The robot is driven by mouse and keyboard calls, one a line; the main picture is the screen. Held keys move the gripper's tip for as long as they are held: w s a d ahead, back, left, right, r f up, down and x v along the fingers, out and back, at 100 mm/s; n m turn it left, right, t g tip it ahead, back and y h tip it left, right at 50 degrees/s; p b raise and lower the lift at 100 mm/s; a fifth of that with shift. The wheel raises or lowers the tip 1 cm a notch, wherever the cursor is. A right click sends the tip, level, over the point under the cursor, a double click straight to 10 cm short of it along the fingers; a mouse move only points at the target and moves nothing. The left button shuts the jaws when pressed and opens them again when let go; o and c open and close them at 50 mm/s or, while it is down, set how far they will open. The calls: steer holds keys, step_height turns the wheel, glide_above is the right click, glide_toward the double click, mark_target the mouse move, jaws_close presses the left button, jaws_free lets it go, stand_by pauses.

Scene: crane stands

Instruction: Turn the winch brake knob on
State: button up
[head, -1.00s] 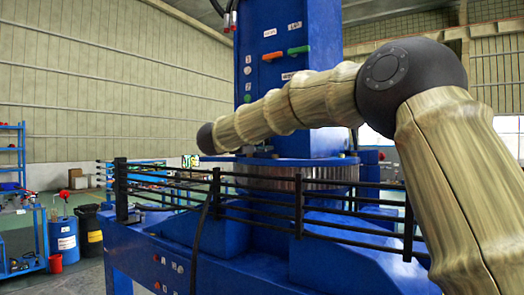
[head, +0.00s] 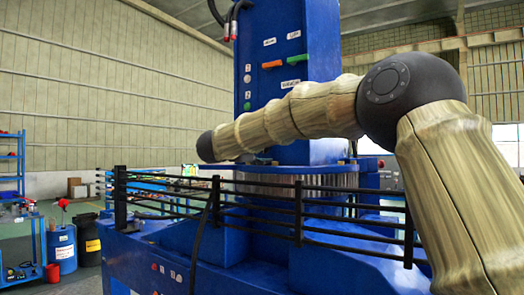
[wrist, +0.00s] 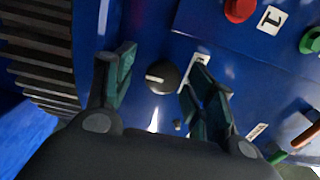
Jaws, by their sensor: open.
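In the wrist view a round dark knob (wrist: 163,78) with a pale pointer line sits on the blue panel (wrist: 225,62). The pointer lies roughly across the picture, toward the left. My gripper (wrist: 159,68) is open, with one finger on each side of the knob. I see gaps between the knob and both fingers, and nothing is held. A white label, partly hidden by the right finger, is beside the knob. In the head view the knob and my gripper are hidden.
A red button (wrist: 238,9) and a green button (wrist: 311,40) are to the knob's right, with an orange lever (wrist: 305,136) lower right. Grey ribs (wrist: 40,60) run along the left. Black rails (head: 300,205) surround the blue crane stand (head: 285,125) in the head view.

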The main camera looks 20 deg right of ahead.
steer(key=shift+a+r, duration=0.1)
steer(key=v, duration=1.2)
